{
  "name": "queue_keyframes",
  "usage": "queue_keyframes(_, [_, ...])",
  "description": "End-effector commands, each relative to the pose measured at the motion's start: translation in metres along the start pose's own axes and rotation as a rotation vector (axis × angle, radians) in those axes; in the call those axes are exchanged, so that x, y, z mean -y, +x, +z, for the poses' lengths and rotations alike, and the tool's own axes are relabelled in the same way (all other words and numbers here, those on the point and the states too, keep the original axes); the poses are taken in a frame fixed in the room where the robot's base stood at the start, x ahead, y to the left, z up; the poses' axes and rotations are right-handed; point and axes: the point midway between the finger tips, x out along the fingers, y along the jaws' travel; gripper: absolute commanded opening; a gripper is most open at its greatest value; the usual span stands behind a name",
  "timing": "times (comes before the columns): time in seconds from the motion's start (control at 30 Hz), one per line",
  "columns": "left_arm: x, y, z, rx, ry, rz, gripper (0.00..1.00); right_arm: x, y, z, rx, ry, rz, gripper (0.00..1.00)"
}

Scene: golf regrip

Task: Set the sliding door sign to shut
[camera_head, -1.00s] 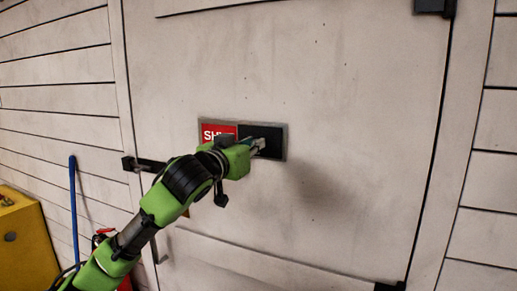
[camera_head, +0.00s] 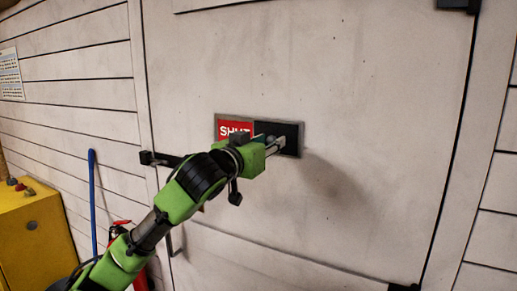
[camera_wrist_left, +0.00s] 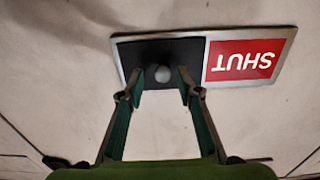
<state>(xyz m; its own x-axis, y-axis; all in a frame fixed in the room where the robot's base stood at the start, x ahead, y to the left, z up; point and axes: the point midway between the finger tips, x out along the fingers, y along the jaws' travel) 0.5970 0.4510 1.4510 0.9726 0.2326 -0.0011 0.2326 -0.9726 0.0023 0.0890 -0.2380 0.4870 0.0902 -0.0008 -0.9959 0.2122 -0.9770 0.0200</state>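The door sign (camera_head: 300,126) is a grey-framed plate on the pale door. Its left part shows a red panel (camera_head: 233,127) reading SHUT, and its right part is a black slider. In the left wrist view the red SHUT panel (camera_wrist_left: 245,61) appears upside down, beside the black slider (camera_wrist_left: 190,48) with a round grey knob (camera_wrist_left: 162,74). My left gripper (camera_head: 277,142) is in front of the black slider. In the left wrist view its two fingers (camera_wrist_left: 160,95) are spread, one each side of the knob, with gaps showing. My right gripper is not in view.
The pale door (camera_head: 360,80) surrounds the sign. A dark latch bar (camera_head: 160,159) sits at the door's left edge. A yellow cabinet (camera_head: 35,245), a blue pole (camera_head: 93,200) and a red extinguisher (camera_head: 118,228) stand at the left.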

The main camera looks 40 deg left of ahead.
Motion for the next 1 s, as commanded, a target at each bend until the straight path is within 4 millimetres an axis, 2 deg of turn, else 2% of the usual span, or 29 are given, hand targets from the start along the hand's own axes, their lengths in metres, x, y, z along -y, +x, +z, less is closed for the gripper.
queue_keyframes(0.3, [-0.003, -0.059, 0.001, 0.001, 0.003, 0.003, 0.32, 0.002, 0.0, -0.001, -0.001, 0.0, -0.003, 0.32])
queue_keyframes(0.5, [-0.003, -0.091, 0.0, 0.0, 0.0, 0.005, 0.32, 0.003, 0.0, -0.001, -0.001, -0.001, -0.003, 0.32])
queue_keyframes(0.7, [-0.003, -0.107, 0.001, 0.001, 0.003, 0.003, 0.32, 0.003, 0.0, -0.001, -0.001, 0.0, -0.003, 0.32])
queue_keyframes(1.0, [-0.003, -0.108, 0.001, 0.002, 0.003, 0.003, 0.32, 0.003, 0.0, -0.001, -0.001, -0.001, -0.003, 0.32])
